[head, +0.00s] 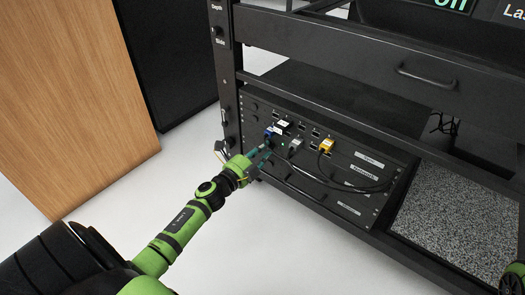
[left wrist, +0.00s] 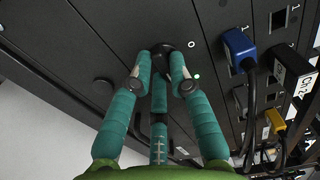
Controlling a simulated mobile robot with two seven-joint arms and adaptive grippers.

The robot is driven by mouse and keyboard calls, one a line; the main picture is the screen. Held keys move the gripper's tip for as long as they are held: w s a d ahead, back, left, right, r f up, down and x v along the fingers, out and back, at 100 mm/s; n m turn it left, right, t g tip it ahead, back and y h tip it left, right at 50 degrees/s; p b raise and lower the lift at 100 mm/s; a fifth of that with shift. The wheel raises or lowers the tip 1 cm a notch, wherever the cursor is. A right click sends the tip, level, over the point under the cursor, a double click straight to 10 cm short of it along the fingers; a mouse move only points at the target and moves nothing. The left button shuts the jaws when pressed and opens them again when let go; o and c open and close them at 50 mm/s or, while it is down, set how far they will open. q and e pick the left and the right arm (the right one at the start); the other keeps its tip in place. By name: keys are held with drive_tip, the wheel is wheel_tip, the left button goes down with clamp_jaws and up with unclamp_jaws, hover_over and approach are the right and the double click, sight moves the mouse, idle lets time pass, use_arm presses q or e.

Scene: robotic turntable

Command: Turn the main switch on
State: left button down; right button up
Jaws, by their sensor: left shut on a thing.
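The main switch is a round black knob (left wrist: 163,50) on the dark rack panel, with a "0" mark to its right in the left wrist view. A small green light glows beside it, below the mark. My left gripper (left wrist: 160,82) has its teal fingers shut on the knob, with two fingertips on either side and one below. In the head view my left gripper (head: 262,158) reaches the left part of the panel and hides the knob. My right gripper is not in view.
Blue (head: 269,135), grey and yellow (head: 326,145) plugs with cables sit in the panel right of the gripper. A drawer with a black handle (head: 427,76) is above. A wooden panel (head: 75,90) stands at the left. The white floor (head: 190,150) between is clear.

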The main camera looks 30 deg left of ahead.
use_arm(q)
drive_tip(key=c, duration=1.1)
unclamp_jaws()
drive_tip(key=shift+c, duration=0.2)
drive_tip(key=shift+s, duration=0.1)
drive_tip(key=s, duration=1.1)
drive_tip(key=shift+s+a, duration=0.4)
drive_tip(key=shift+a, duration=0.05)
